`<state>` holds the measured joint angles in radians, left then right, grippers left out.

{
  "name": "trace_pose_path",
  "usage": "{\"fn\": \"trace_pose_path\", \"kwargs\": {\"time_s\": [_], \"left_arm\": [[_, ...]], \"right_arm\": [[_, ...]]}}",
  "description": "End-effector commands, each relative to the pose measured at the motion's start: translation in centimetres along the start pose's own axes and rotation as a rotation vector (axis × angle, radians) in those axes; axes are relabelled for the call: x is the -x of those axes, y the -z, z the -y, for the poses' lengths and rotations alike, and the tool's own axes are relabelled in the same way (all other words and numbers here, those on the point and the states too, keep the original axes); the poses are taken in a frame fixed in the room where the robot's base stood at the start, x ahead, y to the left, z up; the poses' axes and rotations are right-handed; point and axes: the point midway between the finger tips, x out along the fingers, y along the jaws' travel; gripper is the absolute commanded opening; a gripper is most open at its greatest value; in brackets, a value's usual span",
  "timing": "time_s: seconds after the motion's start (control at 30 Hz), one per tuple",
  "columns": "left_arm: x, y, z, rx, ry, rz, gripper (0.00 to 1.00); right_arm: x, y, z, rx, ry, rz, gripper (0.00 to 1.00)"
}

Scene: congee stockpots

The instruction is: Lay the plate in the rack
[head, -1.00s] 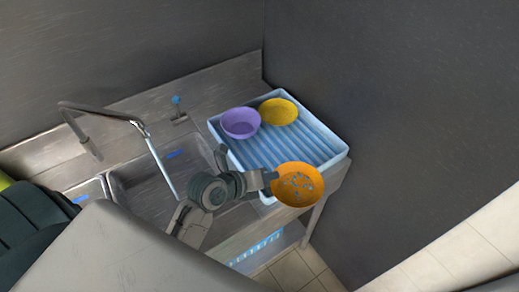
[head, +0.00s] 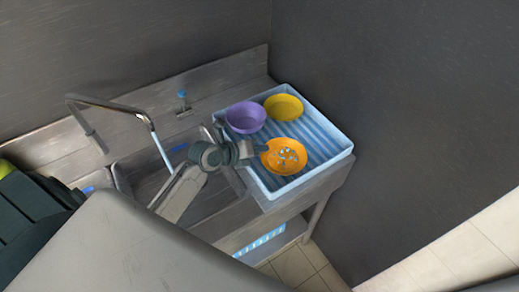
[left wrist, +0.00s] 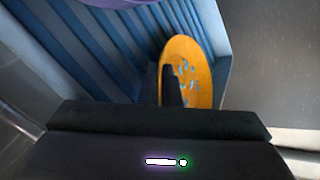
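The orange plate (head: 284,157) with pale bluish marks is over the front part of the light blue ribbed rack (head: 322,131). My left gripper (head: 262,152) is at the plate's left edge and appears shut on its rim. In the left wrist view the plate (left wrist: 188,75) stands out beyond a dark finger (left wrist: 172,88), with the rack's blue ribs (left wrist: 95,45) beside it. I cannot tell whether the plate touches the rack floor. My right gripper does not show.
A purple bowl (head: 245,117) and a yellow bowl (head: 283,107) sit at the back of the rack. The sink basin (head: 150,180) and a curved faucet (head: 115,106) are to the left. A dark wall stands close on the right. Ribbed floor right of the plate is clear.

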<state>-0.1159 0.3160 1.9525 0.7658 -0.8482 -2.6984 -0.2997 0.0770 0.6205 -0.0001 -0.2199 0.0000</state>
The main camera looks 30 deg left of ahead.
Motion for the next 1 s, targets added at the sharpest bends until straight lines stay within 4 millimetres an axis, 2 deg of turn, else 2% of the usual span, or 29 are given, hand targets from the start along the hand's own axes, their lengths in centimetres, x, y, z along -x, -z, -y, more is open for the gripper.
{"fn": "trace_pose_path", "kwargs": {"time_s": [0.3,0.37,0.4,0.77,0.87,1.0], "left_arm": [[-0.1,0.1,-0.1,-0.001,0.001,0.001,0.0],[-0.1,0.1,-0.1,-0.001,0.001,0.001,0.11],[-0.1,0.1,0.0,-0.001,0.001,0.001,0.12],[0.2,-0.1,0.3,0.0,0.001,0.001,0.12],[1.0,0.0,-0.1,-0.005,-0.001,0.001,0.12],[3.1,0.2,-0.2,-0.008,-0.001,-0.001,0.12]], "right_arm": [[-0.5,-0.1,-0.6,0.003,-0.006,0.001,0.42],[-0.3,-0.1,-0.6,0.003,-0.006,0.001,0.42],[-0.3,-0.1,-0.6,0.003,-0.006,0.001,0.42],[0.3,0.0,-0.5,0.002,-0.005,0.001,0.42],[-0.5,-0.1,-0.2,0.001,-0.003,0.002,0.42],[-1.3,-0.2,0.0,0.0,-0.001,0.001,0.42]]}}
